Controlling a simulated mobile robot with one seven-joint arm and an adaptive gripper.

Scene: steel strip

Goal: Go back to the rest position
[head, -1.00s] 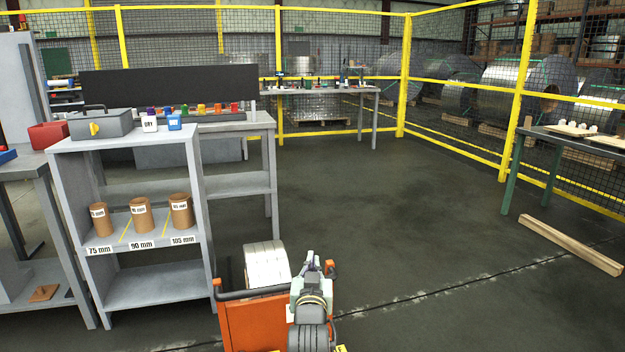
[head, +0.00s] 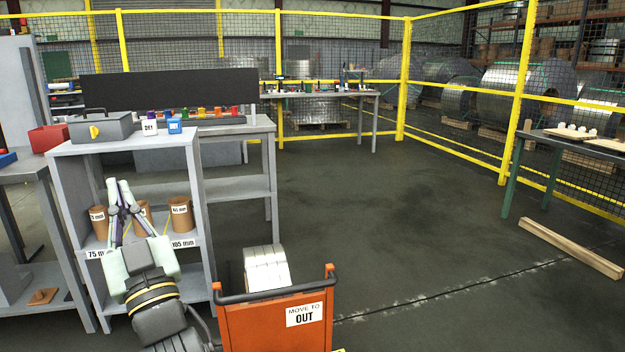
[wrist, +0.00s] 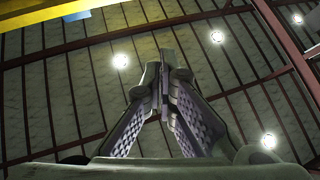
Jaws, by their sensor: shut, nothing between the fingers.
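My gripper (head: 119,184) is raised and points upward, in front of the grey shelf unit (head: 125,147) at the left of the head view. Its fingers are shut with nothing between them. It partly hides the middle brown core (head: 146,208) and the labels on the shelf edge. In the wrist view my gripper (wrist: 165,65) shows its fingers together against the ceiling.
An orange cart (head: 255,325) with a "MOVE TO OUT" sign carries a steel coil (head: 266,268), right of my arm. A toolbox (head: 102,126) stands on the shelf unit. A wooden beam (head: 570,247) lies at the right. The middle floor is clear.

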